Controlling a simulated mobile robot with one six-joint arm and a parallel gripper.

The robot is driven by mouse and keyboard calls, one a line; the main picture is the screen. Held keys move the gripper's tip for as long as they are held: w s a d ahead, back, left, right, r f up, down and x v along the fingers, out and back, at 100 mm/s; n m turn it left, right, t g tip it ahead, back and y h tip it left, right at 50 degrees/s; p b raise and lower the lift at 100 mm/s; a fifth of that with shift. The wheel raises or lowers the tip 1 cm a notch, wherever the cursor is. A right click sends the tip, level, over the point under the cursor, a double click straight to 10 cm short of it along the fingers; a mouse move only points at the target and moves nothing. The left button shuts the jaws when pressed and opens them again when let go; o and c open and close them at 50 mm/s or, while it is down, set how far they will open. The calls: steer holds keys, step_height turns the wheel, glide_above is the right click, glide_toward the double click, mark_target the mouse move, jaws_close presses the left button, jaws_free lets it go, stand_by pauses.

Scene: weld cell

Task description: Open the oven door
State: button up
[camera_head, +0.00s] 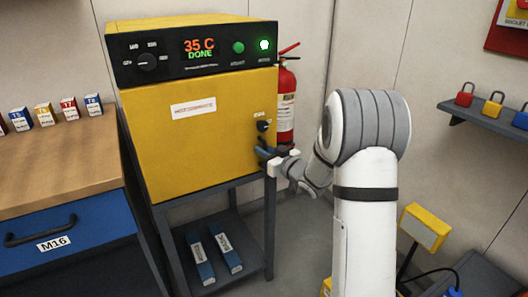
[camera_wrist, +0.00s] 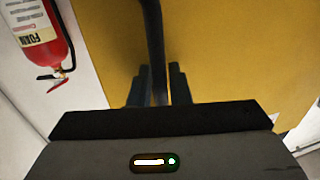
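The yellow oven (camera_head: 215,110) stands on a dark stand, its door (camera_head: 195,150) shut flush in the front. Its display reads 35 C DONE. The dark door handle (camera_wrist: 153,35) runs down from the top in the wrist view, along the yellow door. In the head view my gripper hides most of the handle.
A red fire extinguisher (camera_head: 286,105) stands right behind the oven's right side; it also shows in the wrist view (camera_wrist: 38,35). A wooden bench (camera_head: 60,160) with a blue drawer (camera_head: 65,235) is left of the oven. A yellow box on a post (camera_head: 425,227) stands at right.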

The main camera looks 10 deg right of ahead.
steer(key=shift+c, duration=0.4)
jaws_close()
steer(key=shift+d, duration=0.1)
